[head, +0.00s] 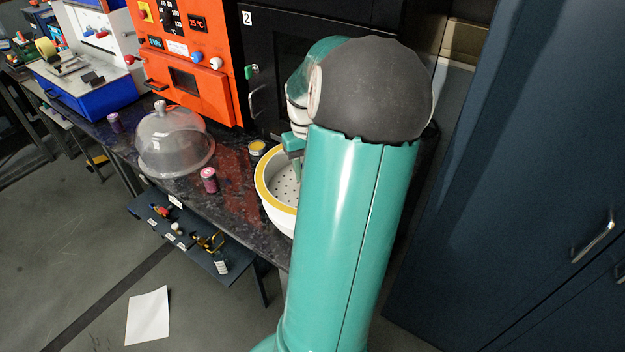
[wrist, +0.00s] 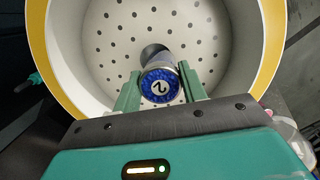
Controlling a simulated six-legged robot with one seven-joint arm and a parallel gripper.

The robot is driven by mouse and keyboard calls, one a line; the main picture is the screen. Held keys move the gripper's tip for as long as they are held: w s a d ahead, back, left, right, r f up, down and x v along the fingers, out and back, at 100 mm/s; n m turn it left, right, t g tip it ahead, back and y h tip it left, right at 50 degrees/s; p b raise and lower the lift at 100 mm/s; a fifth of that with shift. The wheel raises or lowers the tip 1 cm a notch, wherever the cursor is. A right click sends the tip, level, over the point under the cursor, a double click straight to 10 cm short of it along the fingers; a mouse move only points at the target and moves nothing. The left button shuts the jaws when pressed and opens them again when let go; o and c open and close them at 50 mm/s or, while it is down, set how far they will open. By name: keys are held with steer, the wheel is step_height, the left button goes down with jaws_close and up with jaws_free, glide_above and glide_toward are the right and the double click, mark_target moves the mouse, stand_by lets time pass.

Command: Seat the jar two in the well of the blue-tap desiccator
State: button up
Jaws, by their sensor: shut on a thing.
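Jar two (wrist: 161,85), with a blue lid marked 2, is between the green fingers of my gripper (wrist: 158,72) in the wrist view. My gripper is shut on it. The desiccator bowl (wrist: 271,45) is white with a yellow rim and a perforated floor. A dark round opening (wrist: 150,50), seemingly the well, shows just beyond the jar, partly covered by it. I cannot tell whether the jar's base is inside it. In the head view the bowl (head: 264,190) is partly hidden behind my arm, with my gripper (head: 294,150) at its far edge. The jar and any blue tap are not visible there.
A clear domed lid (head: 175,140) stands on the dark bench, left of the bowl. A pink jar (head: 209,181), a yellow-lidded jar (head: 257,148) and a purple jar (head: 115,122) stand nearby. An orange oven (head: 190,60) and a black cabinet (head: 300,25) rise behind.

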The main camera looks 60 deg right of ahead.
steer(key=shift+s+d+f, duration=0.1)
steer(key=shift+s+f, duration=0.1)
steer(key=shift+f, duration=0.1)
steer(key=f, duration=0.4)
steer(key=shift+s+d, duration=0.15)
steer(key=shift+s, duration=0.05)
jaws_close()
steer(key=shift+r, duration=0.2)
steer(key=shift+f, duration=0.1)
steer(key=o, duration=0.8)
jaws_free()
steer(key=shift+w+f, duration=0.1)
steer(key=o, duration=0.3)
steer(key=shift+o, duration=0.2)
steer(key=shift+r, duration=0.2)
